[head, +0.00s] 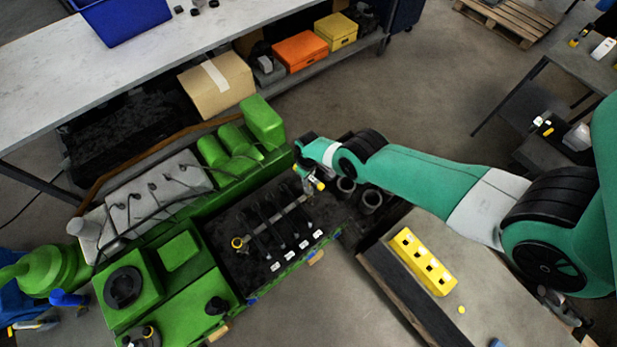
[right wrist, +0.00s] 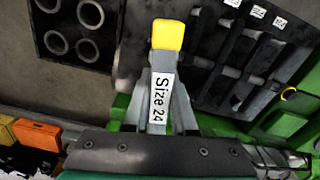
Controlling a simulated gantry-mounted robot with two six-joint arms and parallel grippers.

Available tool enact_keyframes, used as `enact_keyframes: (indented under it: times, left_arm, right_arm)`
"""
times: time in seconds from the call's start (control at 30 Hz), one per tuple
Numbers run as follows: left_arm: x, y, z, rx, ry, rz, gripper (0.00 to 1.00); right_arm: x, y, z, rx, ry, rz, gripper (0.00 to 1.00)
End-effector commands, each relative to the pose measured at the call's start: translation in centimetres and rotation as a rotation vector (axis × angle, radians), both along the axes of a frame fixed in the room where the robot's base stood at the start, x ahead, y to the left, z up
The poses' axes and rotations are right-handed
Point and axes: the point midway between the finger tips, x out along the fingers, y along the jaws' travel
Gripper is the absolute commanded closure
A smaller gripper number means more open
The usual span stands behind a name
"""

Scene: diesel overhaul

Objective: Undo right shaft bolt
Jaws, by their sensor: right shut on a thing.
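My right gripper (head: 313,182) is over the right end of the black engine bay. In the right wrist view its fingers are shut on a grey tool (right wrist: 163,90) with a yellow end and a "Size 24" label. The shaft (head: 285,215) runs across the bay, with several dark arms on it carrying white labels. A yellow ring (head: 238,243) is at the shaft's left end. The right shaft bolt cannot be made out; the gripper and tool cover that end, so I cannot tell whether the tool touches it. My left gripper is not in view.
The green engine (head: 180,252) surrounds the bay. Dark cylinders (head: 371,200) stand right of it. A yellow block with several holes (head: 420,262) lies on the front-right table (head: 480,300). A long bench (head: 190,50) runs behind, with a cardboard box (head: 217,86) below it.

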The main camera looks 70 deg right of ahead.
Motion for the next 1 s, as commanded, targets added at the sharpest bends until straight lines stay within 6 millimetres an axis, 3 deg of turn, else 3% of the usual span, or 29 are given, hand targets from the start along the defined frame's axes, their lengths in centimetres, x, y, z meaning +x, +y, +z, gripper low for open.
enact_keyframes:
  times: [0.2, 0.33, 0.63, 0.8, 1.0]
  left_arm:
    - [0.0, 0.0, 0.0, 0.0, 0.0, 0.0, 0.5]
    - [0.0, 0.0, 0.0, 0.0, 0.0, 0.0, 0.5]
    - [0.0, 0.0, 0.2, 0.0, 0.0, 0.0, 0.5]
    - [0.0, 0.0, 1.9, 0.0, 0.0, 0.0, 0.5]
    - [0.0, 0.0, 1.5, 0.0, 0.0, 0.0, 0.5]
  right_arm:
    - [0.1, 0.0, 0.1, -0.001, -0.001, 0.432, 1.0]
    - [0.1, 0.0, 0.1, -0.001, -0.001, 0.592, 1.0]
    - [0.1, 0.0, 0.3, -0.001, -0.001, 0.615, 1.0]
    - [0.1, 0.0, 1.9, -0.001, -0.001, 0.614, 1.0]
    - [0.1, 0.0, 1.6, -0.001, -0.001, 0.566, 1.0]
